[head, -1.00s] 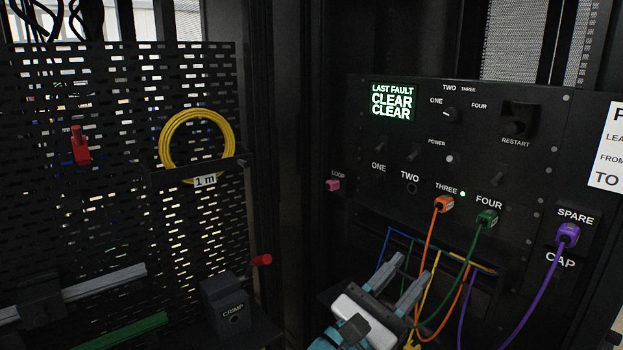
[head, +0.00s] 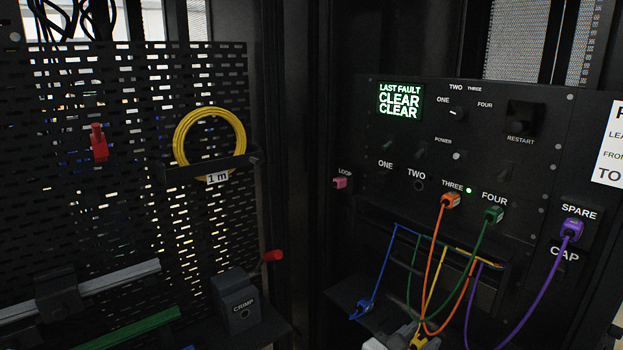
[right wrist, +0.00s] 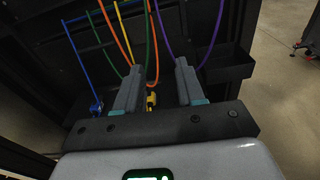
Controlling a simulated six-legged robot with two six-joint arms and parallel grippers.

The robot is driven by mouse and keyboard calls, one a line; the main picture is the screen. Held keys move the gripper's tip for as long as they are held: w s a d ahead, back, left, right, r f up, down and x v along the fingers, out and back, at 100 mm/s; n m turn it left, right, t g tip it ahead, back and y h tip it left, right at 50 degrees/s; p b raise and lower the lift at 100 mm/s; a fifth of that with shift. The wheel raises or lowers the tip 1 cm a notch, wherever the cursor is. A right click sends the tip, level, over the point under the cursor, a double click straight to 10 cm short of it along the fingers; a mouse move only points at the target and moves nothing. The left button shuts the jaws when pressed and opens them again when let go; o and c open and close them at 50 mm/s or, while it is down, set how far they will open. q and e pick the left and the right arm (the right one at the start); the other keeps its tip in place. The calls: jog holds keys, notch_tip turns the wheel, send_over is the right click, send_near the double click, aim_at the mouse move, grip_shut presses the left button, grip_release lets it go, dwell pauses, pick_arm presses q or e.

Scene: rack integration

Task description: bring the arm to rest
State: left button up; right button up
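My right gripper (head: 403,335) shows only in part at the bottom edge of the head view, below the panel. In the right wrist view its two fingers (right wrist: 158,88) stand apart with no object clamped between them. A yellow plug (right wrist: 151,101) shows in the gap beyond the fingers; I cannot tell whether it touches one. It also shows beside the gripper in the head view (head: 419,342). My left gripper is not in view.
The panel (head: 395,225) holds an orange plug (head: 450,201) at THREE, a green plug (head: 494,214) at FOUR and a purple plug (head: 572,228) at SPARE. Cables hang close around my right gripper. A pegboard (head: 95,200) and crimp block (head: 236,303) stand left.

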jog(key=s+d+f+m+g+y, duration=0.1)
jog(key=s+f+g+y, duration=0.15)
jog(key=f, duration=0.65)
jog(key=s+d+f+m+g+y, duration=0.15)
jog(key=s+f+g, duration=0.25)
jog(key=f, duration=0.4)
jog(key=s+a+f+m+g+y, duration=0.2)
jog(key=s+a+f+m+y, duration=0.2)
jog(key=s+f+m+y, duration=0.7)
jog(key=s+a+f+m+g+y, duration=0.2)
jog(key=s+a+f+m, duration=0.45)
jog(key=m, duration=0.75)
jog(key=a+p+v, duration=0.2)
jog(key=p+v, duration=0.8)
jog(key=p, duration=0.2)
jog(key=shift+s+r, duration=0.15)
jog(key=shift+r, duration=0.35)
